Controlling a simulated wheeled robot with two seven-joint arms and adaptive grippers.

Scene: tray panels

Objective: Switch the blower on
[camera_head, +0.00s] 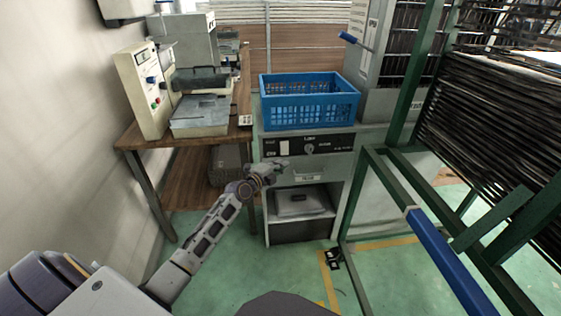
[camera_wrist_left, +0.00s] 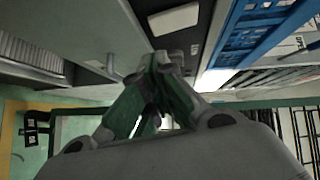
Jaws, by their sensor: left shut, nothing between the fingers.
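A grey cabinet under a blue crate carries a black control panel (camera_head: 324,144) with a pale rectangular plate (camera_head: 284,148), a round knob (camera_head: 309,148) and small white lettering. I cannot read which control is the blower's. My left gripper (camera_head: 281,165) is shut and empty, in front of the cabinet just below the panel's left part. In the left wrist view its closed fingertips (camera_wrist_left: 162,62) are close to the dark panel (camera_wrist_left: 196,22), where a pale plate (camera_wrist_left: 174,18) shows. Contact cannot be told. My right gripper is not in view.
The blue crate (camera_head: 308,122) stands on the cabinet, above the panel. A drawer with a handle (camera_head: 308,177) and an open shelf are below. A wooden table with a machine (camera_head: 200,116) stands at left. A green rack (camera_head: 385,185) stands close at right.

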